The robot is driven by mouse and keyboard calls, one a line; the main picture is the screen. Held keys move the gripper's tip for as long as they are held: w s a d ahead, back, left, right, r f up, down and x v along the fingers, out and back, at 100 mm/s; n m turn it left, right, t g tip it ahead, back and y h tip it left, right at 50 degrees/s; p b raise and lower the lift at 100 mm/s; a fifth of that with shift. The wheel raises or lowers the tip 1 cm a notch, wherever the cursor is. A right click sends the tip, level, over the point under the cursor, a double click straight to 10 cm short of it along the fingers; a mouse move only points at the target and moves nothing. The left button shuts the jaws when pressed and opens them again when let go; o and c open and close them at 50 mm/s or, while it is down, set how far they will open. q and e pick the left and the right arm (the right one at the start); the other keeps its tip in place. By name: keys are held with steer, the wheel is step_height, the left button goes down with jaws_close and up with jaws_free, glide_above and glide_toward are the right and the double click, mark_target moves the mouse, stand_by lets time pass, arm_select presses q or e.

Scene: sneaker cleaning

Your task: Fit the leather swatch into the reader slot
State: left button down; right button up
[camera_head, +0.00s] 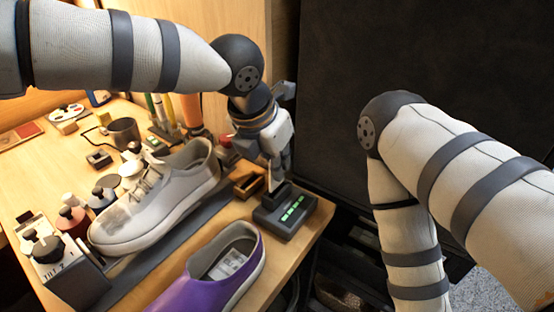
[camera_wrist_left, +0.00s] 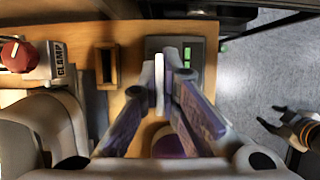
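The leather swatch appears as a thin pale piece (camera_wrist_left: 159,78) upright between my left fingertips; in the head view a pale sliver shows below the fingers. The reader (camera_head: 285,210) is a dark grey box with a lit green display at the table's right corner. It also shows in the left wrist view (camera_wrist_left: 195,47). My left gripper (camera_head: 276,178) points down over the reader's back left part, shut on the swatch. The slot is hidden, so I cannot tell whether the swatch is in it. My right gripper (camera_wrist_left: 269,117) is open and empty, off the table.
A small wooden holder (camera_head: 248,184) stands just left of the reader. A grey-white sneaker (camera_head: 155,200) and a purple shoe (camera_head: 205,285) lie nearby. A red-knobbed clamp (camera_wrist_left: 35,58) is at the left in the wrist view. Bottles and a dark cup (camera_head: 124,131) crowd the table's left.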

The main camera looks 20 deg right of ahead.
mark_target(281, 183)
arm_select(q)
steer(key=shift+f, duration=1.6)
steer(key=c, duration=1.7)
jaws_free()
steer(key=v, duration=1.2)
steer(key=shift+d, duration=0.1)
